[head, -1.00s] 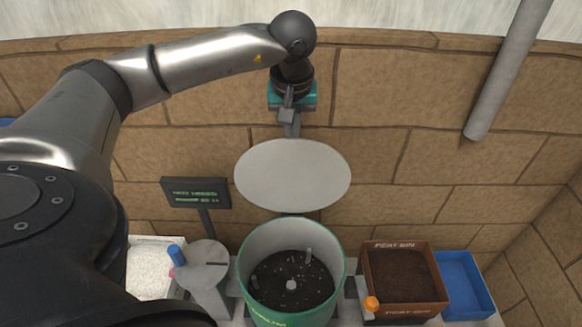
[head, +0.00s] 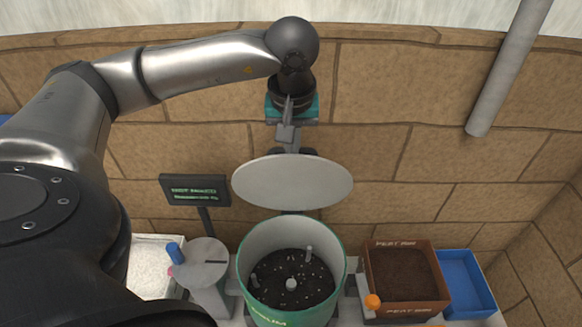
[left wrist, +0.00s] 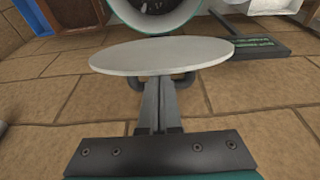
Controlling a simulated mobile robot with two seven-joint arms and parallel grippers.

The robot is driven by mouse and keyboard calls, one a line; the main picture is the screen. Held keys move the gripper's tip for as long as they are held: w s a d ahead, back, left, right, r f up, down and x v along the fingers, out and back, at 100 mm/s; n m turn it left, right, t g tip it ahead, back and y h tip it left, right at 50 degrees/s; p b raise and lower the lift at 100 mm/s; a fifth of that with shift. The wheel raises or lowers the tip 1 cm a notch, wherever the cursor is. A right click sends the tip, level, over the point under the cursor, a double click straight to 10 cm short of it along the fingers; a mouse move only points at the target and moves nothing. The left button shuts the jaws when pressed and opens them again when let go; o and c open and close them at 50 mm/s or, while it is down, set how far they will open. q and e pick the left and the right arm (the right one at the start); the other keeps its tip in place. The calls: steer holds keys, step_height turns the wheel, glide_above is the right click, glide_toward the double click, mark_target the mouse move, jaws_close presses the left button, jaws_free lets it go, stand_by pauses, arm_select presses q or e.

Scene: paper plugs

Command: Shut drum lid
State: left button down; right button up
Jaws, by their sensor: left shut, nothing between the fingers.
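The drum (head: 255,287) is green outside and pale inside, with dark soil and small pegs in it; its top is open. Its round grey lid (head: 292,180) stands raised behind and above the drum, tilted. My left gripper (head: 287,134) is shut and empty, behind the lid's upper edge and pointing down. In the left wrist view the shut fingers (left wrist: 157,105) reach to the lid (left wrist: 162,56), beside a dark handle (left wrist: 183,80) on its back. I cannot tell whether they touch it. The drum's mouth (left wrist: 205,8) shows beyond the lid. My right gripper is not in view.
A brown peat bin (head: 428,252) and a blue tray (head: 466,285) stand right of the drum. A grey stand (head: 207,262) with a blue-handled crank, a white-filled tray (head: 150,239) and a small sign (head: 195,190) are left. A stone wall (head: 400,165) stands close behind.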

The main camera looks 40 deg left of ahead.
arm_select(q)
steer(key=shift+s+d+f+b, duration=0.3)
steer(key=shift+s+d, duration=0.3)
steer(key=shift+s, duration=0.15)
steer(key=shift+s+d+f+b, duration=0.3)
steer(key=shift+s+d, duration=0.25)
steer(key=shift+s, duration=0.15)
steer(key=s+d+f+b, duration=0.2)
steer(key=s+d, duration=0.1)
steer(key=shift+s+f+b, duration=0.2)
steer(key=shift+b, duration=0.2)
steer(key=shift+a, duration=0.1)
